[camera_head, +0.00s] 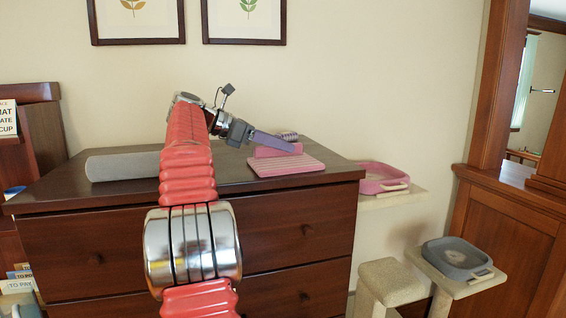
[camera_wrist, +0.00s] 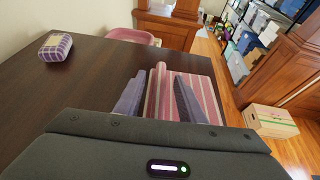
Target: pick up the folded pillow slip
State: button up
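The folded pillow slip (camera_head: 288,166) is pink with pale stripes and lies near the right front of the dark dresser top (camera_head: 90,192). A raised pink part stands along its back in the head view. In the wrist view the striped slip (camera_wrist: 206,92) extends out to the right of my fingers, and its rolled or raised edge shows between them. My gripper (camera_head: 288,147) is low over the slip, with purple fingers apart in the wrist view (camera_wrist: 158,100). I cannot tell whether the fingers touch the cloth. Part of the slip is hidden behind the right finger.
A purple checked block (camera_wrist: 55,46) sits further back on the dresser; it also shows in the head view (camera_head: 288,135). A grey roll (camera_head: 122,165) lies at left. A pink tray (camera_head: 382,180) and a grey tray (camera_head: 458,256) stand right of the dresser.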

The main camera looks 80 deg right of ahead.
jog(key=shift+x, duration=1.25)
jog(key=shift+c, duration=0.6)
grip_shut()
